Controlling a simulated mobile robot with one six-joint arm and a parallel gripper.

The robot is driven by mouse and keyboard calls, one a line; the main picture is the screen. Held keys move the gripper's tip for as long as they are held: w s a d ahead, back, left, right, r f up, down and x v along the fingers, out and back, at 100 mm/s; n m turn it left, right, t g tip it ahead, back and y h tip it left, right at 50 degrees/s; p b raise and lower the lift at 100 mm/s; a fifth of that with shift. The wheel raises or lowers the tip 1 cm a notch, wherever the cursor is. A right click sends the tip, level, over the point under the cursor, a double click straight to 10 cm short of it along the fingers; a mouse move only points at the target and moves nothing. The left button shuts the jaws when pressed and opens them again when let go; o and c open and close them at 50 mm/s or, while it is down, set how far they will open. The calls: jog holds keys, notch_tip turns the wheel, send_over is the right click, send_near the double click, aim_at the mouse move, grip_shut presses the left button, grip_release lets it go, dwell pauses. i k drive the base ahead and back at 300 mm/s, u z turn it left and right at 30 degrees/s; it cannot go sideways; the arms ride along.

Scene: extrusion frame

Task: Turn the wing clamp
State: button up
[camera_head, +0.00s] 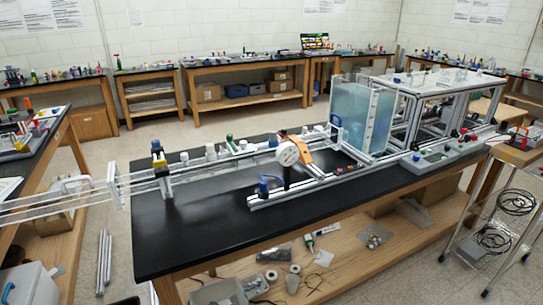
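A long aluminium extrusion frame (230,160) lies along the black-topped bench (200,235). Several small fittings sit on it, and I cannot tell for certain which is the wing clamp. A blue fitting (263,187) stands at the left end of the front rail (310,188). A white round piece (287,154) on a dark post stands just behind it, with an orange angled piece (303,149) to its right. A black, yellow and blue fitting (159,158) is on the rail further left. My gripper is not in view.
A clear bluish tank (362,118) and a tall extrusion frame (447,92) stand on the bench's right half. A grey control box (440,155) lies at its front edge. The bench's front left is bare. A wire cart (500,215) stands at the right.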

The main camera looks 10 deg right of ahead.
aim_at(161, 165)
jog(key=u, duration=0.15)
jog(key=i, duration=0.95)
jog(key=z, duration=0.05)
